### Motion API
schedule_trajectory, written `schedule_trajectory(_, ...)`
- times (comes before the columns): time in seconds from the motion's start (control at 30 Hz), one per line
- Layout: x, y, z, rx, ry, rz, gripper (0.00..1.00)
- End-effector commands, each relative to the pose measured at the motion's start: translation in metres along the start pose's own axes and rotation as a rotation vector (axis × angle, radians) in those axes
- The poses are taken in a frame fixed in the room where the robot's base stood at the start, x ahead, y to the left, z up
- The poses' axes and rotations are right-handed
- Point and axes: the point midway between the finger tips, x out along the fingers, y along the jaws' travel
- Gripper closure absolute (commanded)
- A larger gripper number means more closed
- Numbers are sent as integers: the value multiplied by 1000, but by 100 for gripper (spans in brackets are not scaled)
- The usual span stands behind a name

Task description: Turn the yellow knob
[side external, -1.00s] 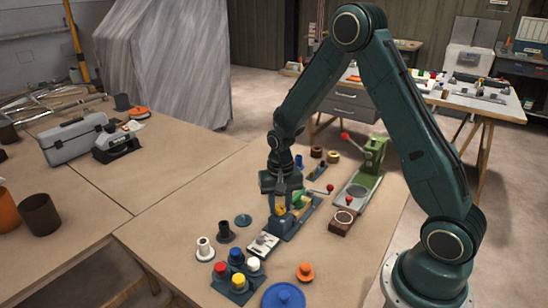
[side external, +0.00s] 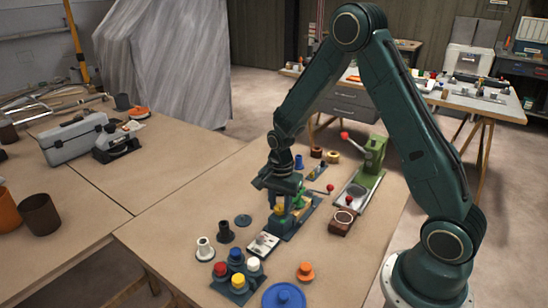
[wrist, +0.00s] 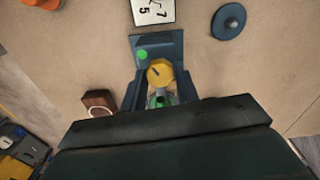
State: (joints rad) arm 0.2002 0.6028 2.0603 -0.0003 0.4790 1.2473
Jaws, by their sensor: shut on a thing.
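The yellow knob (wrist: 159,72) sits on a dark blue-grey base plate (wrist: 143,42) in the wrist view, with a dark mark on its top. A bright green dot (wrist: 142,54) shows on the plate beside it. My gripper (wrist: 162,84) has one finger on each side of the knob and is shut on it. In the side external view my gripper (side external: 280,208) points down at the fixture, and the knob is mostly hidden between its fingers. A green part (wrist: 160,98) shows below the knob in the wrist view, partly covered by the gripper body.
A numbered card (side external: 263,244) lies at the plate's near end. A block of coloured buttons (side external: 239,279), an orange knob (side external: 305,271) and a blue disc (side external: 284,296) stand nearer. A brown block (side external: 341,222) and green press (side external: 374,156) stand right.

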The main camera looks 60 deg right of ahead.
Motion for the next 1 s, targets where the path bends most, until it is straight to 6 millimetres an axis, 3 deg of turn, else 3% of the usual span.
schedule_trajectory(0.37, -2, -1, -1, 10, 2, -4, 92)
schedule_trajectory(0.4, -2, -1, -1, 10, 2, -4, 68)
schedule_trajectory(0.5, -1, -1, -1, 9, 2, -3, 48)
schedule_trajectory(1.0, -6, -1, 0, 8, 1, -3, 48)
